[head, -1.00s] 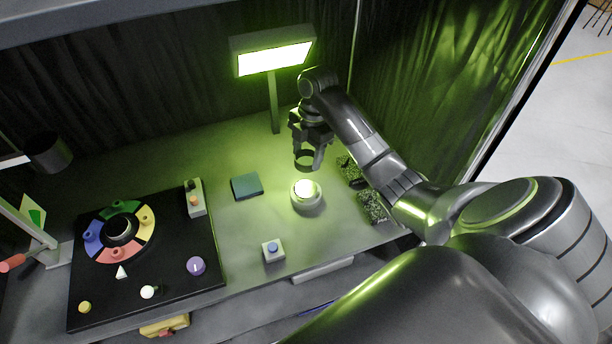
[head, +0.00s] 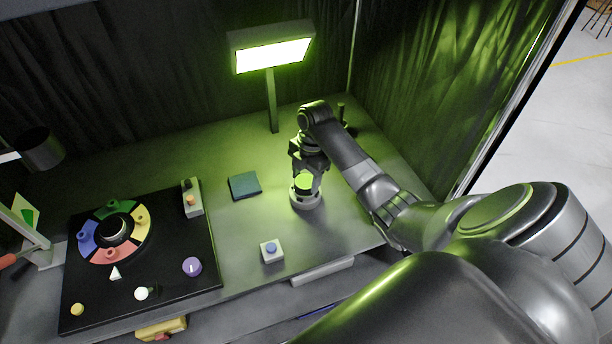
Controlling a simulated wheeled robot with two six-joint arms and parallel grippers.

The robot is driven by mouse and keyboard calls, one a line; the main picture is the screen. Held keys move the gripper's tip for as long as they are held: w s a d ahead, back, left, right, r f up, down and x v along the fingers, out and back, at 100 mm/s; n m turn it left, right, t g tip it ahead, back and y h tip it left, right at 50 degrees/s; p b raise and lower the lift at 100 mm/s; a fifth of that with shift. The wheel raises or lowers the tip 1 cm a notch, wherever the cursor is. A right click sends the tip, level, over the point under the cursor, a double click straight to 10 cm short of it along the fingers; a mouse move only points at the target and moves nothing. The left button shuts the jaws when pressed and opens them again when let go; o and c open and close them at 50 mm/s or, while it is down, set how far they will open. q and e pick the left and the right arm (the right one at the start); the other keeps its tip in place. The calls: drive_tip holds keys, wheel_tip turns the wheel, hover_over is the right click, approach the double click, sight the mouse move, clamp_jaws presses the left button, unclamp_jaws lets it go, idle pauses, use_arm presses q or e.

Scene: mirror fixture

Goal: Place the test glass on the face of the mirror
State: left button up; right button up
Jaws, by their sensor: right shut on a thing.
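The mirror sits on the bench in a round grey mount (head: 307,202), below the lamp and slightly to its right. My right gripper (head: 305,183) is right over the mount, pointing down, its fingers low at the mirror. It is shut on the test glass, a small round piece that is hard to make out between the fingers. A bright green-lit disc shows between the fingers; I cannot tell how much of it is glass and how much is mirror face. Whether the glass touches the mirror is also unclear. My left gripper is not in view.
A lit lamp panel (head: 272,56) stands on a post behind. A dark green pad (head: 244,186) lies left of the mount, and a blue-button box (head: 271,251) in front. A black board (head: 180,290) with a coloured ring fills the left. The bench between pad and button box is clear.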

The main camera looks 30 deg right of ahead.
sight(306, 180)
drive_tip(key=o, duration=1.1)
drive_tip(key=shift+f, duration=0.1)
drive_tip(key=shift+w+d+r+b, duration=0.1)
drive_tip(key=shift+r+b, duration=0.2)
drive_tip(key=shift+r, duration=0.3)
drive_tip(key=r, duration=0.2)
drive_tip(key=r+b, duration=0.1)
drive_tip(key=shift+d+r, duration=0.15)
drive_tip(key=shift+d, duration=0.15)
drive_tip(key=shift+d+r+p, duration=0.25)
drive_tip(key=shift+r+p, duration=1.05)
drive_tip(key=shift+r, duration=0.65)
drive_tip(key=shift+d+r+p, duration=0.2)
drive_tip(key=shift+r+p, duration=1.05)
drive_tip(key=shift+r, duration=0.65)
